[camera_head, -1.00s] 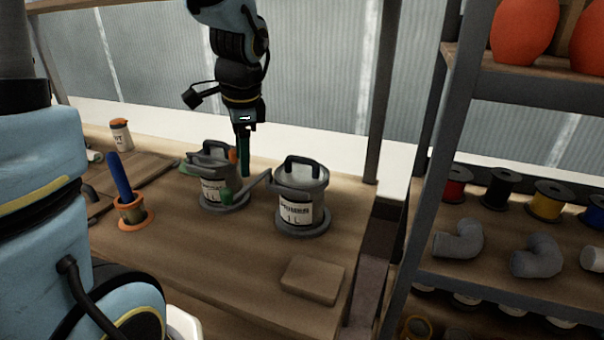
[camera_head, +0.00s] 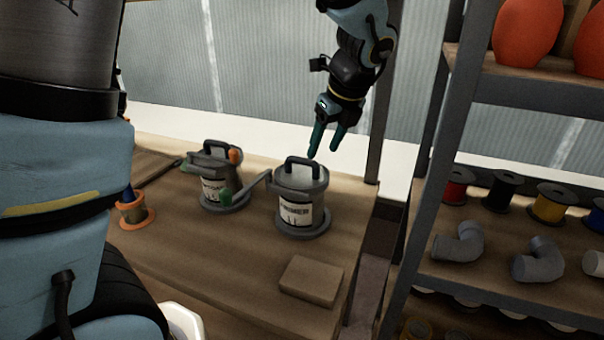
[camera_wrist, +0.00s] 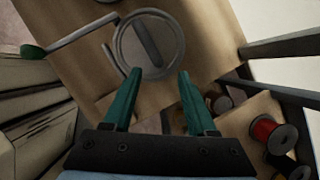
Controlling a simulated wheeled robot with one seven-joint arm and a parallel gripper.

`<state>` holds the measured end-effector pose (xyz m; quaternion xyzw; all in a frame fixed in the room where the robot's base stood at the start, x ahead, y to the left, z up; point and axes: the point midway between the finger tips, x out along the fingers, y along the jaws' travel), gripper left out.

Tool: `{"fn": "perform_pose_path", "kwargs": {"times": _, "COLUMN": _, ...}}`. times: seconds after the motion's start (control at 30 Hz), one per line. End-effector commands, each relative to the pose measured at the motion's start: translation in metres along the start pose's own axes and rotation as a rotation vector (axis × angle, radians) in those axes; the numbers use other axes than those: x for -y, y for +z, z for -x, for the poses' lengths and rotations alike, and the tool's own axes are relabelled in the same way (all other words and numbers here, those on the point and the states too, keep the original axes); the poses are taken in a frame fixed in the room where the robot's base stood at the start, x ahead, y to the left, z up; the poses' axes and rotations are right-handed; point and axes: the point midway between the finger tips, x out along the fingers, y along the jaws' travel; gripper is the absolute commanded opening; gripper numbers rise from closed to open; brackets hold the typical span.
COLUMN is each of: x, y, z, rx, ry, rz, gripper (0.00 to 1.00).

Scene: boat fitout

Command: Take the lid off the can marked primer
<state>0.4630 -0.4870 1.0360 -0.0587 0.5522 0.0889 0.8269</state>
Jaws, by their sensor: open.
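The right-hand can (camera_head: 298,212) stands upright on the bench. Its label is too blurred now to read for sure but looks like primer. Its grey lid (camera_head: 292,181) with a black arched handle (camera_head: 303,165) is on. In the wrist view the lid (camera_wrist: 170,42) is seen from above, just beyond my fingertips. My gripper (camera_head: 325,153) is open and empty, its green fingers pointing down, above and behind the can's right side. It also shows in the wrist view (camera_wrist: 159,72), with nothing between its fingers. A second, similar can (camera_head: 212,190) stands to the left, its label unreadable.
A grey lever (camera_head: 255,186) with a green knob (camera_head: 226,198) reaches left from the right can towards the second can. A wooden block (camera_head: 311,279) lies in front. An orange-rimmed holder (camera_head: 133,213) is at left. A shelf rack (camera_head: 455,130) stands at right.

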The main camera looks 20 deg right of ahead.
Motion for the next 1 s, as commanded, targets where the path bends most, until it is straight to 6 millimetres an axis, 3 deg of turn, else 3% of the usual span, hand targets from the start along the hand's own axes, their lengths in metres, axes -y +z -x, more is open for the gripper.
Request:
{"fn": "perform_pose_path", "kwargs": {"times": 0.17, "x": -0.001, "y": -0.001, "z": -0.012, "rx": -0.001, "ry": 0.003, "rz": 0.000, "gripper": 0.57}}
{"fn": "perform_pose_path", "kwargs": {"times": 0.5, "x": -0.003, "y": -0.003, "z": -0.055, "rx": -0.001, "ry": 0.003, "rz": 0.001, "gripper": 0.57}}
{"fn": "perform_pose_path", "kwargs": {"times": 0.77, "x": -0.002, "y": -0.002, "z": -0.059, "rx": 0.000, "ry": 0.000, "rz": 0.002, "gripper": 0.57}}
{"fn": "perform_pose_path", "kwargs": {"times": 1.0, "x": -0.002, "y": -0.002, "z": -0.059, "rx": 0.000, "ry": 0.000, "rz": 0.003, "gripper": 0.33}}
